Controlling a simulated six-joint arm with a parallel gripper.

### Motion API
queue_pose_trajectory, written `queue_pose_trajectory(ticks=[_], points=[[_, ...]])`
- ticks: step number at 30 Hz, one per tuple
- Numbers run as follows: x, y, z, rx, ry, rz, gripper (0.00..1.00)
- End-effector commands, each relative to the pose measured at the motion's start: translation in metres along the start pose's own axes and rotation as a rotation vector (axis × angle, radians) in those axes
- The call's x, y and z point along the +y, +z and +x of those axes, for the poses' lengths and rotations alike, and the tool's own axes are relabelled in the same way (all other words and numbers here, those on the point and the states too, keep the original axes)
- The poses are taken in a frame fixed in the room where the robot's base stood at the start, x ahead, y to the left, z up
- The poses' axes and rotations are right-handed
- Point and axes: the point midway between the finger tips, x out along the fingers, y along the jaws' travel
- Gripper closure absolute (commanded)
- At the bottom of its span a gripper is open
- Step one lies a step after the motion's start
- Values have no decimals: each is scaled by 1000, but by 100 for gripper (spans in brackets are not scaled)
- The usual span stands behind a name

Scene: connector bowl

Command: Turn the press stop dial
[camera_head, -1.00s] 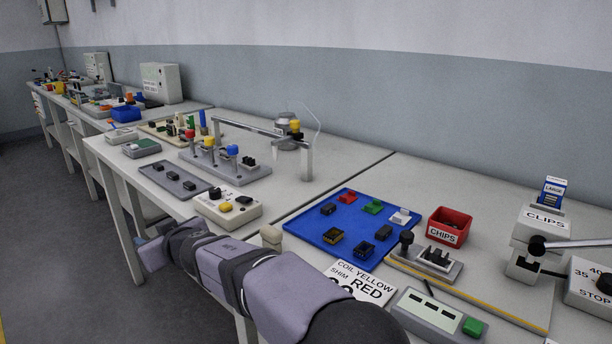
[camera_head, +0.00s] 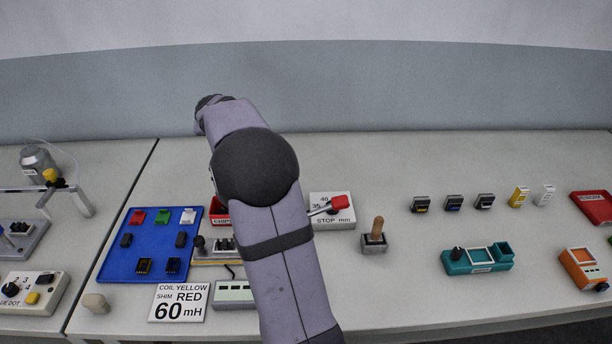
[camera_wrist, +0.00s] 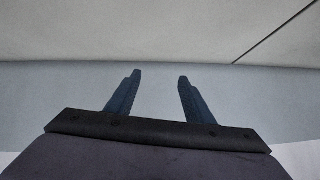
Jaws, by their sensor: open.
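The press stop box (camera_head: 340,222) is white with "35", "40" and "STOP mm" on its face, and sits right of my arm in the head view. A lever with a red grip (camera_head: 338,203) crosses in front of it, and I cannot make out the dial knob. Most of the press is hidden behind my arm. My gripper (camera_wrist: 159,76) shows in the wrist view with its two dark fingers apart and nothing between them. In the head view my gripper is hidden beyond my raised arm.
Left of my arm lie a blue board (camera_head: 120,262) with small parts, a red chips bin (camera_head: 213,207) and a "60 mH" card (camera_head: 180,303). To the right stand a wooden-handled block (camera_head: 375,238) and a teal fixture (camera_head: 478,259). The wall rises behind the table.

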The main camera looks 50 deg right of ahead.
Motion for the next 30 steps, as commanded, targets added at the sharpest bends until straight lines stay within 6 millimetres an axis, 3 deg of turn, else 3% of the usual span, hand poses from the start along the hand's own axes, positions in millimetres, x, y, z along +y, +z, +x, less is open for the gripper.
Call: queue_pose_trajectory(ticks=[1,3,6,9,12,19,30], points=[[46,-7,-4,-73,86,70,52],[102,4,-6,-179,184,163,52],[169,27,-18,-335,296,300,52],[217,52,-37,-476,370,428,52],[246,72,-56,-590,408,533,52],[272,98,-79,-726,430,662,52],[274,110,-73,-742,431,674,52]])
